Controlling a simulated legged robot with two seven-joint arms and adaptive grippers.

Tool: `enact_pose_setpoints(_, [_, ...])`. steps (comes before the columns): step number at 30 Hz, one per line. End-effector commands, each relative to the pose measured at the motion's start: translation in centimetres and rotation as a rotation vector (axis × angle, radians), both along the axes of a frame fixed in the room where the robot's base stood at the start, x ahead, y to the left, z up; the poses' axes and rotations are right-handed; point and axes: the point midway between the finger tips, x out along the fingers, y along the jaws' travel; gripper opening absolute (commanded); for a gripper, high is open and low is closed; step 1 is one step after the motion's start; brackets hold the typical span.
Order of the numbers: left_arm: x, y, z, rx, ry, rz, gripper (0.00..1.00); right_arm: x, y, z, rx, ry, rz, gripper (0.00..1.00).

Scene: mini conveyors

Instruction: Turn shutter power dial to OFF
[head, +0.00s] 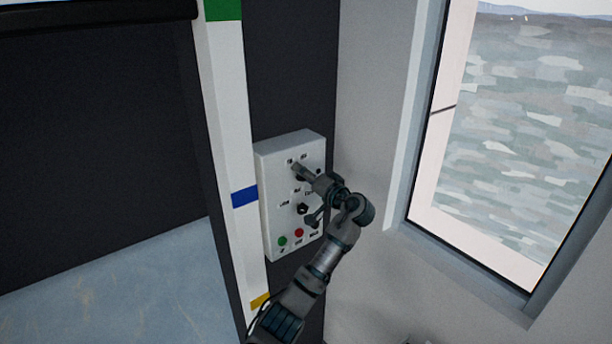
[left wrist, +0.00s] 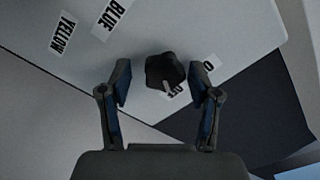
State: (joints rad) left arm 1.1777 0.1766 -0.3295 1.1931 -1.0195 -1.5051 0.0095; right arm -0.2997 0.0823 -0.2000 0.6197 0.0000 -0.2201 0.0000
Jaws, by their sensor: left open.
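The white control box (head: 280,205) is mounted on a dark wall panel in the head view, with small dials, labels and buttons. My left gripper (head: 303,194) is at the front of the box, its fingers spread. In the left wrist view, a black dial (left wrist: 163,69) sits between the open fingertips of my left gripper (left wrist: 160,82), with a gap to the left finger. A pale mark on the dial points down at a partly hidden label that seems to read OFF (left wrist: 175,92). Another label (left wrist: 209,64) is partly covered by the right finger. My right gripper is not in view.
A green button (head: 282,241) and a red button (head: 299,232) are low on the box. BLUE (left wrist: 114,15) and YELLOW (left wrist: 63,31) labels show in the wrist view. A white post (head: 219,110) stands left of the box; a window (head: 505,130) is at the right.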

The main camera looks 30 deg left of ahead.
Motion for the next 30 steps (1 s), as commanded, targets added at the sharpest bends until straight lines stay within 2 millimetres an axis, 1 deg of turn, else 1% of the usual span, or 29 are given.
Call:
enact_pose_setpoints(2, [-0.1, -0.1, 0.0, 0.000, 0.000, 0.000, 0.62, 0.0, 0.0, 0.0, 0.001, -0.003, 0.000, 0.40])
enact_pose_setpoints(5, [-0.3, -1.0, 0.0, 0.001, 0.000, -0.001, 0.62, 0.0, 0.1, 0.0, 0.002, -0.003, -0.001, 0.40])
enact_pose_setpoints(8, [-0.9, -2.7, -0.2, -0.001, 0.001, -0.003, 0.62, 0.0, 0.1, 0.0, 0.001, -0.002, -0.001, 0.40])
enact_pose_setpoints(15, [-2.8, -7.7, -0.2, -0.001, 0.002, -0.004, 0.62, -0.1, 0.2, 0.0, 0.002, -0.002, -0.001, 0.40])
enact_pose_setpoints(18, [-3.5, -9.3, -0.3, -0.001, 0.003, -0.003, 0.62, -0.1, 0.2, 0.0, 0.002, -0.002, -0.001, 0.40])
enact_pose_setpoints(23, [-4.1, -10.9, -0.3, 0.000, 0.002, -0.002, 0.62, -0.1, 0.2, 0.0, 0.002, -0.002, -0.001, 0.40])
enact_pose_setpoints(30, [-4.2, -11.1, -0.3, 0.000, 0.002, -0.001, 0.62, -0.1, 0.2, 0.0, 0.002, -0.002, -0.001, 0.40])
